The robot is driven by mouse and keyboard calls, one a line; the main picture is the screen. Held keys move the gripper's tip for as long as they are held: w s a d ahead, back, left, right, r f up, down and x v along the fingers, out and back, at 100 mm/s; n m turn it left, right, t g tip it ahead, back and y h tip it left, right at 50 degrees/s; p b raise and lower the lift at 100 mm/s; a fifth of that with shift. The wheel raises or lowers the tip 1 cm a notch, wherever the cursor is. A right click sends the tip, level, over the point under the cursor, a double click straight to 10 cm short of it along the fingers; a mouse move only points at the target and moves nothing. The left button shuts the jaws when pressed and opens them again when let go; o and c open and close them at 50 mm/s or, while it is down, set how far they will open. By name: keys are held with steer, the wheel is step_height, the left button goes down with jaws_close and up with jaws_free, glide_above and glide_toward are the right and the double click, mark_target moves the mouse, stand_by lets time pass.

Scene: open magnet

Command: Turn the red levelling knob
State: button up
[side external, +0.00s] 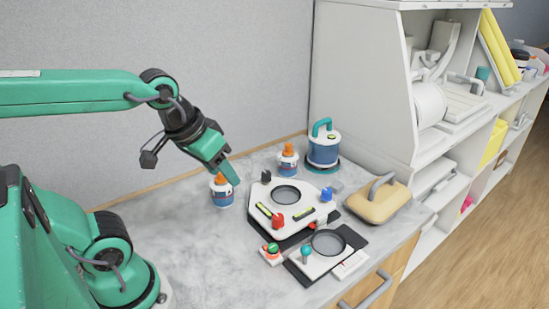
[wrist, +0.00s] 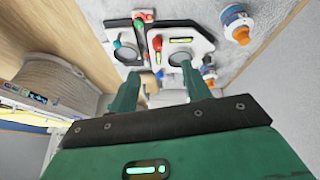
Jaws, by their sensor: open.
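The red levelling knob (side external: 278,220) stands at the front corner of a white plate (side external: 262,226) with a round dark dish and yellow-green levels. The red knob also shows in the wrist view (wrist: 157,43), beyond the finger on the left. A blue knob (side external: 326,195) and a black knob (side external: 266,176) stand at other corners. My gripper (side external: 232,178) is above the bench, left of and behind the plate, apart from the red knob. In the wrist view its two fingers (wrist: 163,92) are spread with nothing held between them.
Two bottles with orange caps (side external: 222,190) (side external: 288,160) stand near the plate, one right by my gripper. A blue canister (side external: 323,148), a tan block with a handle (side external: 378,200) and a second dish unit with a teal knob (side external: 306,250) surround it. The front-left bench is clear.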

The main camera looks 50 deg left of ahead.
steer(key=n, duration=0.1)
steer(key=n+g, duration=0.5)
steer(key=n, duration=1.3)
glide_toward(278, 216)
steer(key=shift+s+f, duration=0.1)
steer(key=shift+s, duration=0.15)
steer(key=shift+w+f+n, duration=0.35)
steer(key=shift+f+n, duration=0.2)
steer(key=shift+n, duration=0.35)
steer(key=shift+f, duration=0.1)
steer(key=shift+f, duration=3.8)
steer(key=shift+c, duration=0.5)
steer(key=c, duration=0.9)
